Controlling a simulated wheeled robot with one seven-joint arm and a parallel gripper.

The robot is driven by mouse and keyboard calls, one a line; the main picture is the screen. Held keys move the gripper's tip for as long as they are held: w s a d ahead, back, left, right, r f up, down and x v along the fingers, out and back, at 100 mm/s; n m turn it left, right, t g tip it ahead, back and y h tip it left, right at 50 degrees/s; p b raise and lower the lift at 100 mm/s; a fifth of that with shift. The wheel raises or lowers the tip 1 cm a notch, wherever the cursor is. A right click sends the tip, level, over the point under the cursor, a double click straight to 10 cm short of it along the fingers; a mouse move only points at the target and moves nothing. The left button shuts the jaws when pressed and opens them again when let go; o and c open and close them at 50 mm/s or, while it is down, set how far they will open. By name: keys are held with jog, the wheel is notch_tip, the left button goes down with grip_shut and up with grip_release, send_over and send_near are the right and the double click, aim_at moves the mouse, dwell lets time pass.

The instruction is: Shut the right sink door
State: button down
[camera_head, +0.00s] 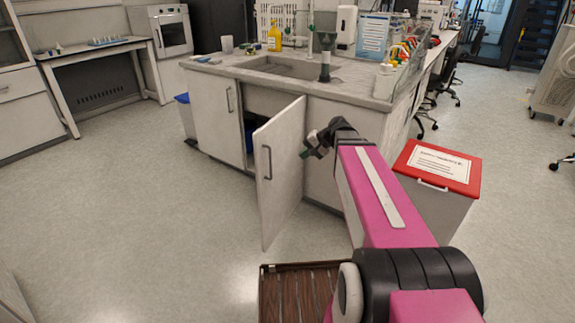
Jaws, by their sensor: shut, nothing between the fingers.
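The right sink door (281,180) is a light grey panel with a dark handle (267,163). It stands swung out from the sink cabinet, well open. The left sink door (214,112) looks closed, and a dark gap shows the cabinet's inside between the two.
A red-lidded bin (438,168) stands right of my arm, close to it. The sink counter (350,80) holds a yellow bottle (274,38) and several other bottles. A brown slatted surface (300,295) lies below the door. The floor at left is clear.

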jog(key=w+a+f, duration=0.4)
jog(key=a+f, duration=0.1)
jog(key=a, duration=0.5)
jog(key=shift+a+f, duration=0.15)
jog(key=shift+f, duration=0.15)
jog(key=shift+a, duration=0.1)
